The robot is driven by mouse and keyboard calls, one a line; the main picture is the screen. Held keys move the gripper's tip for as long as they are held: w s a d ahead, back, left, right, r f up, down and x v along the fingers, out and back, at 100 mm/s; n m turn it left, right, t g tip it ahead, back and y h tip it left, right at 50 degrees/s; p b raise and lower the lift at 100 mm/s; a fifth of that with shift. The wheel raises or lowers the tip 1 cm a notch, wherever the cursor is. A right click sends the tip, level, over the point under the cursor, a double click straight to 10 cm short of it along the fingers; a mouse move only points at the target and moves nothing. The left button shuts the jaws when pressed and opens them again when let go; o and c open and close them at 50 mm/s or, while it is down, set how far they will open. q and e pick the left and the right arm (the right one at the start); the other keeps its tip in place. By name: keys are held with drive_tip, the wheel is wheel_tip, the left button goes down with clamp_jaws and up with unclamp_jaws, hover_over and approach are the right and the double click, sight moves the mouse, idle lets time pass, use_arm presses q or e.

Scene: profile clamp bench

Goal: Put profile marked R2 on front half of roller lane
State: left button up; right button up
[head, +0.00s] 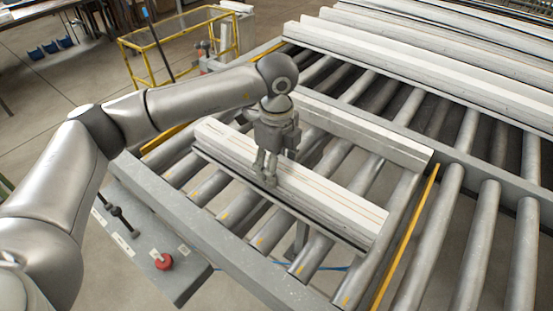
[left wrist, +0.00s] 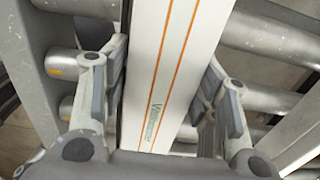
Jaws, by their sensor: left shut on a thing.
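A long white profile (head: 335,200) with thin orange lines lies lengthwise across the near part of the roller lane (head: 250,262). My left gripper (head: 267,170) reaches down over its middle and is shut on it. In the left wrist view the fingers (left wrist: 163,75) stand on both sides of the striped profile (left wrist: 170,45). Dark lettering shows on its top face, too small to read surely; I see no R2 mark. Whether the profile rests on the rollers or hangs just above them I cannot tell. My right gripper is not in view.
Another white profile or beam (head: 375,138) lies behind the held one. Several long white profiles (head: 430,65) lie at the back right. A red button (head: 163,262) sits on a panel at the front left. A yellow-framed cart (head: 180,45) stands behind. Bare rollers (head: 470,240) extend to the right.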

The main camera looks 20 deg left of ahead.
use_arm(q)
drive_tip(key=shift+f, duration=0.1)
drive_tip(key=o, duration=1.1)
drive_tip(key=shift+f, duration=0.2)
drive_tip(key=o, duration=0.4)
drive_tip(key=shift+o, duration=0.2)
drive_tip(key=shift+s+r, duration=0.1)
wheel_tip(320, 180, up, 12)
drive_tip(key=b, duration=0.4)
